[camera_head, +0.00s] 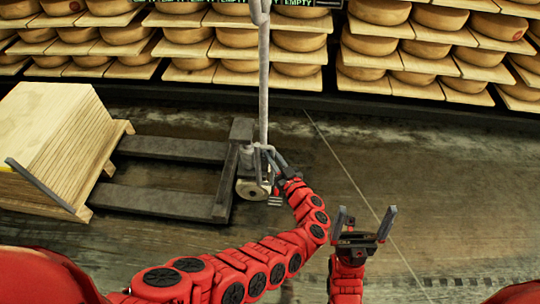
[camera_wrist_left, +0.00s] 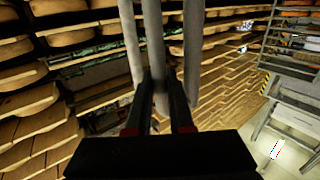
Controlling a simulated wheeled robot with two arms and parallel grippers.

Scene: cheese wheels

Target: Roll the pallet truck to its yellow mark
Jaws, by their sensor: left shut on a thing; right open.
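The grey pallet truck (camera_head: 232,170) stands on the floor left of centre in the head view. Its two forks point left, and its tall handle (camera_head: 263,75) rises upright. My left gripper (camera_head: 278,158) is at the lower part of the handle. In the left wrist view its dark fingers (camera_wrist_left: 162,98) are shut on a grey bar of the handle (camera_wrist_left: 154,45), with other grey bars beside it. My right gripper (camera_head: 364,218) is open and empty, right of the truck, fingers pointing up. I cannot make out the yellow mark on the floor.
Shelves of cheese wheels (camera_head: 380,45) line the back. The floor (camera_head: 440,190) to the right is clear, with a drain grate at lower right.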

